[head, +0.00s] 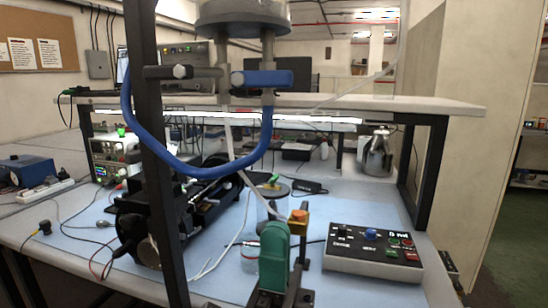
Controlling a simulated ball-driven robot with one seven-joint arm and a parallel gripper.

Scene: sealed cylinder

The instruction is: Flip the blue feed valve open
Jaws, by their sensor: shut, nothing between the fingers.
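A blue hose (205,172) hangs in a deep loop from below this valve to the upper left, passing the dark upright post. A second, dark valve handle (167,72) lies level to the left, on another pipe. My gripper is not in view.
A dark post (160,150) stands left of the valves. The bench below holds a green and black fixture (274,255) with an orange-topped part (299,216), a control box (372,252) with a blue knob, and black equipment (150,220). A metal flask (378,155) stands behind.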

